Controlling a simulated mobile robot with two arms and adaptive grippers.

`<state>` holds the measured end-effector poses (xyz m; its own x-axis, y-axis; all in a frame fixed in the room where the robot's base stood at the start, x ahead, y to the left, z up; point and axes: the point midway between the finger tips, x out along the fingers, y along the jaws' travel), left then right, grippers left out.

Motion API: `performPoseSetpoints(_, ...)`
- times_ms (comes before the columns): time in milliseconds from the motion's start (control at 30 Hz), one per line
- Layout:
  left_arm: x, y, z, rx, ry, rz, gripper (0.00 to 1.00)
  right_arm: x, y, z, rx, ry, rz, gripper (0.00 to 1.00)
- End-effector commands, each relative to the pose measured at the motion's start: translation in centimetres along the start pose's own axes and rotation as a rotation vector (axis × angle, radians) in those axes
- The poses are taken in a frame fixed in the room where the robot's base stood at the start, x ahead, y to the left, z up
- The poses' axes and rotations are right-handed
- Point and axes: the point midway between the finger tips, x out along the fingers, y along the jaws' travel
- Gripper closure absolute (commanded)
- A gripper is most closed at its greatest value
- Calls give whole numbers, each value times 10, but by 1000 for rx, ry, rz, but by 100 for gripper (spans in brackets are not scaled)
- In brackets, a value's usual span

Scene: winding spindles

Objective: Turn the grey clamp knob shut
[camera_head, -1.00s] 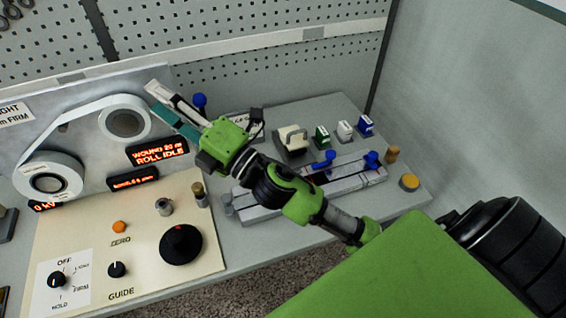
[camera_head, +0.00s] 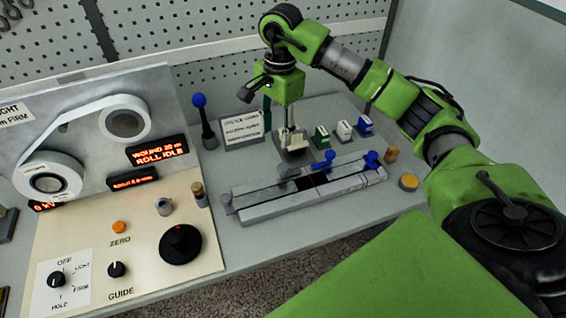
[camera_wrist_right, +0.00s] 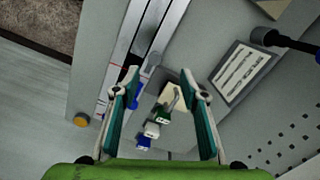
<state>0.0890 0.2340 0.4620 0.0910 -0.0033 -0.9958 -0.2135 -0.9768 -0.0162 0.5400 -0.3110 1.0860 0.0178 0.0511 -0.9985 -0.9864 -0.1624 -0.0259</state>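A small grey knob (camera_head: 228,203) sits at the left end of the long grey slotted rail (camera_head: 262,211); I take it to be the clamp knob. My right gripper (camera_head: 279,120) points down over the back of the bench, above the cream block (camera_head: 293,147) behind the rail, well away from both grey knobs. In the wrist view its teal fingers (camera_wrist_right: 160,75) are wide apart with nothing gripped. My left gripper is not in view.
Green, white and blue stamps (camera_head: 344,130) stand right of the block. Blue knobs (camera_head: 329,155) rise from the rail. A blue-topped lever (camera_head: 199,101) and a label card (camera_head: 243,127) stand at the back. The cream panel (camera_head: 140,270) carries several knobs.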

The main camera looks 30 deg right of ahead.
Motion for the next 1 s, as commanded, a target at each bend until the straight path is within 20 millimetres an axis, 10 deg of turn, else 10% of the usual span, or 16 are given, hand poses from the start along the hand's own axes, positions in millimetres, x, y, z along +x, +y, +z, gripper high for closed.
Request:
performPoseSetpoints(233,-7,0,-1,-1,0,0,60,8,8,-18,8,51,32,60)
performPoseSetpoints(1000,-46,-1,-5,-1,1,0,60,130,10,-22,7,47,27,60)
